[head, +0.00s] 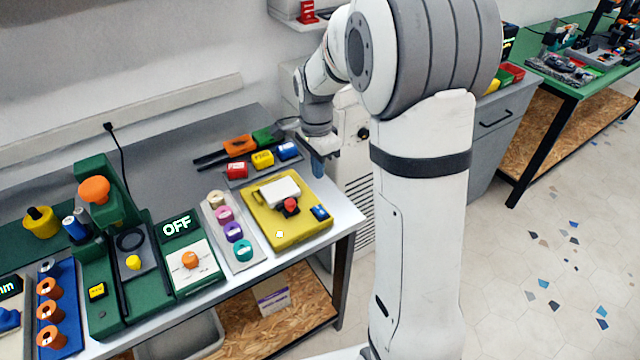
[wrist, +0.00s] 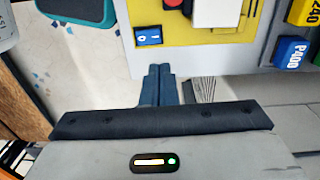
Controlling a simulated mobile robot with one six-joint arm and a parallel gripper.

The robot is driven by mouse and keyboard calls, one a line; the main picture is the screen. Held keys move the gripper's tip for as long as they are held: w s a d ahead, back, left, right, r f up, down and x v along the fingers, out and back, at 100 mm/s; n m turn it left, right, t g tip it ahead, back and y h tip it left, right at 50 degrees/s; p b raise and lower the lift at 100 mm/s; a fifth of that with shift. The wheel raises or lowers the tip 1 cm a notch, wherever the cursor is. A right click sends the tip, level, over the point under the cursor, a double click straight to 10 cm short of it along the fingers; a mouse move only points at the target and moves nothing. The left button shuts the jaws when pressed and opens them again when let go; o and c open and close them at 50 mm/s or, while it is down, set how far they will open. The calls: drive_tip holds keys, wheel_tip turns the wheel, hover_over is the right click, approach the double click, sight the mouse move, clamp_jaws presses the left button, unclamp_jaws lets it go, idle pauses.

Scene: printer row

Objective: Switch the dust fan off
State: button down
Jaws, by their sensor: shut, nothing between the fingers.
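A yellow plate (head: 262,232) lies at the right end of the bench, with a white block (head: 280,191), a red button (head: 291,203) and a blue rocker switch (head: 320,213) on it. The switch (wrist: 148,36) shows white I and O marks in the wrist view. No label shows which thing is the dust fan. My gripper (head: 318,172) is shut and empty, pointing down by the plate's far right corner. In the wrist view, its fingertips (wrist: 159,70) appear just below the switch, apart from it in the picture. Whether the rocker is on or off is unclear.
A green box (head: 180,240) left of the plate has an OFF display and an orange knob. Coloured knobs (head: 232,233) stand between them. Red, yellow and blue blocks (head: 262,160) sit behind the plate. A slatted cabinet (head: 357,180) stands beyond the bench's right end.

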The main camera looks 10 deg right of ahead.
drive_tip(key=r, duration=0.3)
drive_tip(key=w+r, duration=0.1)
drive_tip(key=shift+a+r, duration=0.15)
drive_tip(key=shift+r, duration=0.25)
